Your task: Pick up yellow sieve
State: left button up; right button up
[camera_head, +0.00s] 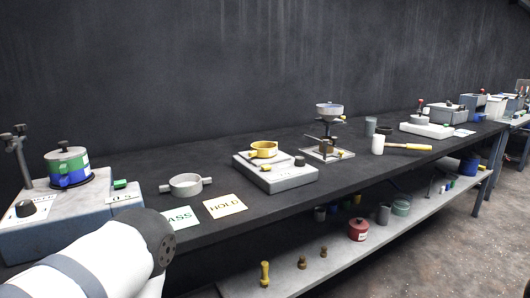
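The yellow sieve (264,149) is a short round ring. It rests on top of a low grey and white box-shaped device (290,178) near the middle of the bench. My arm comes in at the lower left, with its rounded dark end near the bench's front edge, well to the left of the yellow sieve. No gripper fingers show on it. Neither of my grippers is in view. Nothing touches the yellow sieve except the device under it.
A grey two-handled pan (185,184) and HOLD card (225,206) lie left of the device. The vibrating screen (68,167) with stacked green and blue sieves stands far left. A funnel stand (329,112) and hammer (408,147) are right. A lower shelf (330,262) holds weights.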

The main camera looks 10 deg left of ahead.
aim_at(260, 150)
jog(key=i+u, duration=0.25)
jog(key=i, duration=0.35)
jog(key=i+l+u, duration=0.25)
jog(key=i, duration=0.35)
jog(key=k+l, duration=0.1)
